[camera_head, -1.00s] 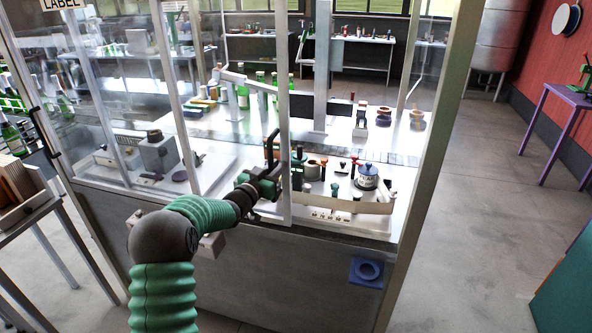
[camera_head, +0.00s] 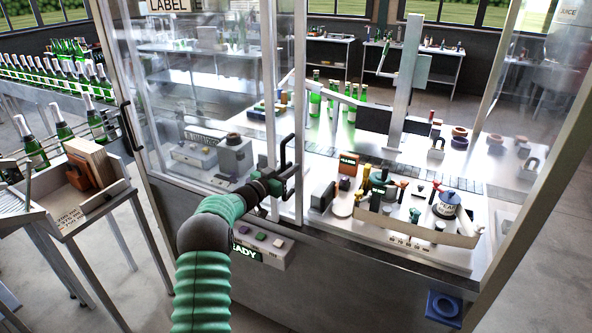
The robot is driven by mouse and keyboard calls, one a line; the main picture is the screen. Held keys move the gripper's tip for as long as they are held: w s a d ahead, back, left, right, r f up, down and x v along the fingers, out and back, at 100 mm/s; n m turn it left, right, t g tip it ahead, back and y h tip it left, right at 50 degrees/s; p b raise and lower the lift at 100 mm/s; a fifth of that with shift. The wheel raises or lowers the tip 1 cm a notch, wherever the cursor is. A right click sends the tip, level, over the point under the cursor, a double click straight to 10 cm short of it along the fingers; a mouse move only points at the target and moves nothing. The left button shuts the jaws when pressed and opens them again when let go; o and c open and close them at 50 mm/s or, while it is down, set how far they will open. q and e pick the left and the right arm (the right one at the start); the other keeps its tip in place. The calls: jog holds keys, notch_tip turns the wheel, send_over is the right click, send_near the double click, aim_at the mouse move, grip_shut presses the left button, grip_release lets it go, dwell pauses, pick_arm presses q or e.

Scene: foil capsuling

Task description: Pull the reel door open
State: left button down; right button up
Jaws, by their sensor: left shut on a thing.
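The door is a clear panel in a pale frame, and its right edge post (camera_head: 299,90) stands upright near the middle of the view. A dark upright handle (camera_head: 286,150) sits on this edge. My left gripper (camera_head: 286,176) is shut on the handle, with the green sleeved arm coming up from below. The gripper hides part of the handle. To the right of the door edge the cabinet front is open. My right gripper is not in view.
A tray (camera_head: 452,238) with several tools and a pot stands inside the opening. A button box (camera_head: 262,240) juts out below my gripper. A side table (camera_head: 75,210) and rows of bottles (camera_head: 55,72) stand at left. A blue fitting (camera_head: 443,306) is low on the front.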

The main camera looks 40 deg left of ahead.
pick_arm(q)
jog(key=shift+a, duration=0.25)
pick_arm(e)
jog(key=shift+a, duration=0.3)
pick_arm(q)
jog(key=c, duration=1.8)
grip_release()
jog(key=shift+d, duration=0.1)
jog(key=shift+o, duration=0.8)
jog(key=shift+d, duration=0.25)
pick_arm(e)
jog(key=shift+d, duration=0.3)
pick_arm(q)
jog(key=shift+a, duration=0.2)
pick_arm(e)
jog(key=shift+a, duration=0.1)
